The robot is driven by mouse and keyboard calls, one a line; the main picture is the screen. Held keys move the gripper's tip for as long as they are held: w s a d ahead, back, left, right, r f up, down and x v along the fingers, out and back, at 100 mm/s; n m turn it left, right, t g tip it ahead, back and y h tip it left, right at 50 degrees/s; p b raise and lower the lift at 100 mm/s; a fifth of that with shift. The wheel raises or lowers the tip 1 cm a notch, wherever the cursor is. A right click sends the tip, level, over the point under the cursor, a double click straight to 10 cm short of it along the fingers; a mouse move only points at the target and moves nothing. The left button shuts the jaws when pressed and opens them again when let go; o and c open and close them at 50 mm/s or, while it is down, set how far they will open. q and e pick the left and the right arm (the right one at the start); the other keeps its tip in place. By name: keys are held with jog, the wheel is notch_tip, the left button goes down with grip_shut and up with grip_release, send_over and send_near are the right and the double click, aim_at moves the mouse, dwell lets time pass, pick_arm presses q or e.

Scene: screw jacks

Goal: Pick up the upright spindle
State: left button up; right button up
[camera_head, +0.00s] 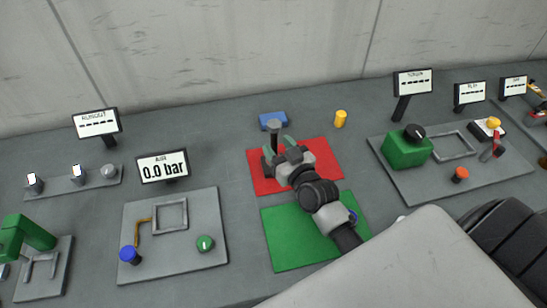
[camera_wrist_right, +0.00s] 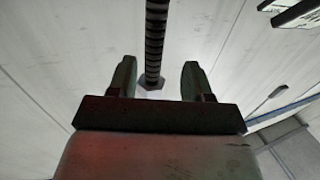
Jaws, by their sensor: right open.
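In the right wrist view the spindle (camera_wrist_right: 156,38) is a dark threaded rod with a wider hexagonal end, lined up in the gap between the two fingers (camera_wrist_right: 157,80). I see a gap on both sides of it. The spindle's lower part is hidden by the gripper in the head view. My left gripper is not in view.
A blue block (camera_head: 272,120) and a yellow cylinder (camera_head: 340,118) stand behind the red mat. A green mat (camera_head: 288,240) lies in front, partly under my right arm. A panel with a 0.0 bar display (camera_head: 163,166) is left; a plate with a green block (camera_head: 406,150) is right.

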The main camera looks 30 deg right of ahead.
aim_at(276, 140)
jog(key=w, duration=0.1)
jog(key=w+p, duration=0.1)
jog(key=w, duration=0.3)
jog(key=shift+d+r+p, duration=0.15)
jog(key=shift+d+p, duration=0.1)
jog(key=shift+p, duration=0.05)
jog(key=shift+w, duration=0.3)
jog(key=shift+s, duration=0.1)
jog(key=shift+c, duration=0.8)
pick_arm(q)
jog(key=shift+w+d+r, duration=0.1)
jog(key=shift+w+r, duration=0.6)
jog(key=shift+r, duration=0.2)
pick_arm(e)
grip_shut()
